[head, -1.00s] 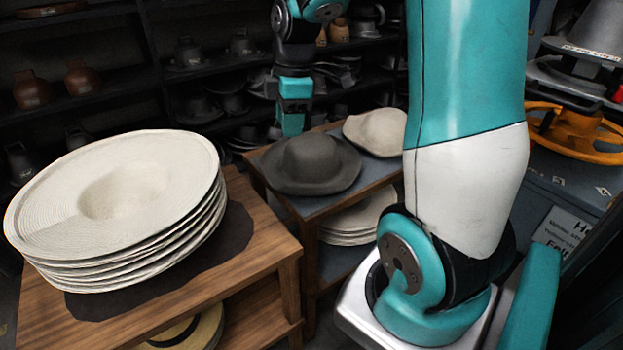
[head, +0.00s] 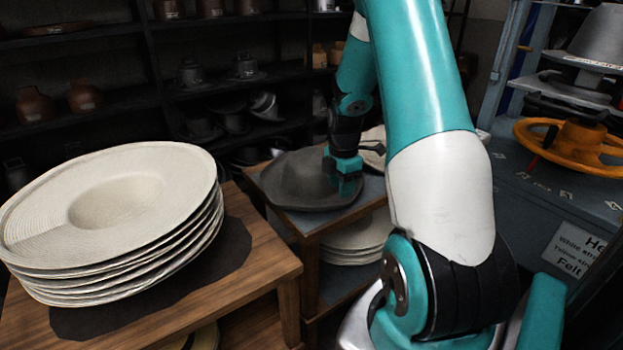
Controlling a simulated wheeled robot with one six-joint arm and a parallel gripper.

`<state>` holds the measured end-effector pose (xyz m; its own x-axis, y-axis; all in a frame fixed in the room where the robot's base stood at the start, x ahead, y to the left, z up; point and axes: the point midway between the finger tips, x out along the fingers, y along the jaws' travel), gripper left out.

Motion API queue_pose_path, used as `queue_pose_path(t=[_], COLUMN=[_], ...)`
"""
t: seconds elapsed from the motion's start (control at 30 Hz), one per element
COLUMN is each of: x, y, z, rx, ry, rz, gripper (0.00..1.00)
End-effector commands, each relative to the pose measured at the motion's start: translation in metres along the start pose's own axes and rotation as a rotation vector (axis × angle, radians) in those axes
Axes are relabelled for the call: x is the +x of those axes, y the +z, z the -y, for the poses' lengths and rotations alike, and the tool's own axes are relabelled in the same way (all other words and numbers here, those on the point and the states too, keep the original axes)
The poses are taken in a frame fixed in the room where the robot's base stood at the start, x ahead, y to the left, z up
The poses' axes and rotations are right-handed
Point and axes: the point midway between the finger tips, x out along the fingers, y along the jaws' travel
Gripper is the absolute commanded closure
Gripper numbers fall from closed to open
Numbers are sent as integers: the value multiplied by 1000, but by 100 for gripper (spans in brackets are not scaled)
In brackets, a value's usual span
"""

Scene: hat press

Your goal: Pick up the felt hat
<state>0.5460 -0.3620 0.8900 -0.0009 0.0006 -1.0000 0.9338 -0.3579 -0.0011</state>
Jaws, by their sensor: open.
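The dark grey felt hat (head: 297,182) lies brim down on a small side table behind the stack of white hats. My gripper (head: 346,186) is at the right side of this hat, in front of part of its crown and brim. Its teal fingers point down and it is open. I cannot tell whether the fingers touch the felt. A cream hat (head: 374,139) lies behind on the same table, mostly hidden by my arm.
A stack of white straw hats (head: 60,205) fills the wooden table (head: 262,275) at left. More pale hats (head: 345,248) sit on the shelf below the grey hat. At right stands a press with an orange handwheel (head: 560,145). Dark shelves (head: 110,95) line the back.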

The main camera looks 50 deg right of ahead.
Motion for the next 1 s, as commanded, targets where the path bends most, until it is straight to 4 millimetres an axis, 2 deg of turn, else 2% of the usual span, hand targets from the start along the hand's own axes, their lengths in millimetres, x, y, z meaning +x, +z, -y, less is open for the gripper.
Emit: queue_pose_path(t=[0.17, 0.4, 0.7, 0.73, 0.77, 0.9, 1.0], x=[14, 49, 55, 55, 55, 55, 55], y=[-3, -7, -7, -7, -7, -7, -7], z=[2, 6, 5, 5, 5, 5, 5], rx=[-1, 1, 1, 1, 1, 1, 1], ry=[-3, -2, 2, 2, 1, 1, 1], rz=[-1, -1, 0, 0, 0, 0, 0], gripper=[58, 58, 58, 60, 67, 99, 100])
